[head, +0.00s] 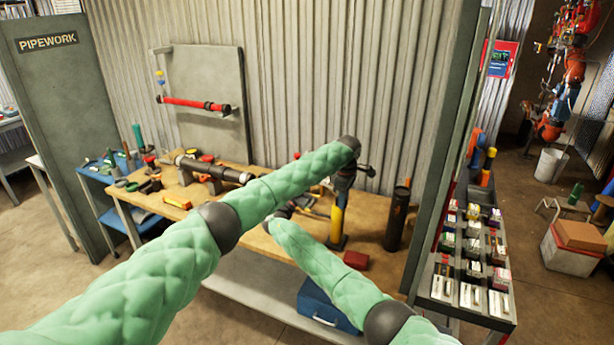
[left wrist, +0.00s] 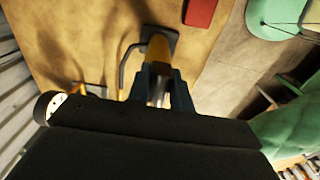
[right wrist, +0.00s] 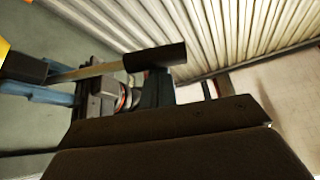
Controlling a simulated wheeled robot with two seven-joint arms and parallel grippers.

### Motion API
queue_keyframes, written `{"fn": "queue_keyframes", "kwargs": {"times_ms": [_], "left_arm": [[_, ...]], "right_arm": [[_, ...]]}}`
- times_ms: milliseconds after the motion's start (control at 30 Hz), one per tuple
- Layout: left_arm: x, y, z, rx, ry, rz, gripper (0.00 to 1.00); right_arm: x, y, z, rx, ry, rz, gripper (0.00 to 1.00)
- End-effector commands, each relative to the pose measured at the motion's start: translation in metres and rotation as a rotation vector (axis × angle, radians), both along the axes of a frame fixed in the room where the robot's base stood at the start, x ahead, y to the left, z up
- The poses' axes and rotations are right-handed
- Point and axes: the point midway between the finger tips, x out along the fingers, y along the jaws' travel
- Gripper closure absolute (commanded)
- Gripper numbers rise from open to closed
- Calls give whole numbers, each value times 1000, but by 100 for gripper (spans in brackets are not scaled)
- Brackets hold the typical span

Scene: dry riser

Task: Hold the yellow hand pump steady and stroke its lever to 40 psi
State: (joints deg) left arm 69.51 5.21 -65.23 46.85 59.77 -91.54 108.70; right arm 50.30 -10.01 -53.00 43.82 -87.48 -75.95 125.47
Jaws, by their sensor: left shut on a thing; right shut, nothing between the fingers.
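The yellow hand pump (head: 337,222) stands upright on the bench with its dark foot on the wood. My left gripper (head: 343,180) is shut around the pump's upper body; in the left wrist view (left wrist: 160,88) its two fingers flank a pale, shiny section below the yellow barrel (left wrist: 158,48). The pump's lever (right wrist: 95,70) shows in the right wrist view as a silver rod with a black grip (right wrist: 156,57). My right gripper (right wrist: 157,88) is shut and empty close by that grip; whether they touch is unclear. My left forearm hides the right gripper in the head view. No pressure reading is legible.
A dark cylinder (head: 398,217) stands right of the pump, and a red block (head: 356,260) lies in front of it. A pipe assembly and tools crowd the bench's left half (head: 205,172). A blue toolbox (head: 325,305) sits below. My arms cross close together.

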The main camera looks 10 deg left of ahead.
Motion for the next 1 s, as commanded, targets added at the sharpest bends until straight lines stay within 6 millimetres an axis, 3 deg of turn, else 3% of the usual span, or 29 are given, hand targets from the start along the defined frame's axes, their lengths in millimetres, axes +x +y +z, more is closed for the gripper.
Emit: {"fn": "queue_keyframes", "kwargs": {"times_ms": [200,367,767,1000], "left_arm": [[0,1,-2,1,2,1,100],[-1,1,-2,2,2,1,100],[-1,0,-2,2,2,1,100],[-1,1,-2,2,2,1,100]], "right_arm": [[5,15,-41,-260,84,0,100],[6,19,-58,-368,121,0,100],[6,19,-61,-380,127,0,100],[3,20,-43,-377,123,1,100]]}}
